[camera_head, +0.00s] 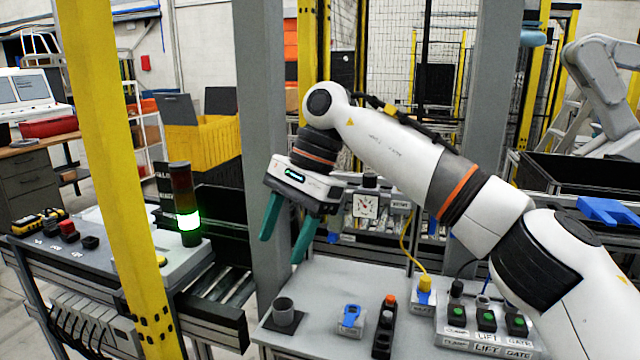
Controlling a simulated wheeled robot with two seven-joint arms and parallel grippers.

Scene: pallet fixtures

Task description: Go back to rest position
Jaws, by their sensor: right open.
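My right arm comes in from the right edge of the head view and reaches toward the middle. My right gripper (283,243) hangs at its end with two green fingers pointing down. The fingers are apart with nothing between them. The gripper is above the back left part of the grey bench, in front of a grey post (262,130). My left gripper does not show.
A yellow post (118,170) stands left. A signal tower (186,205) glows green beside a roller conveyor (222,290).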

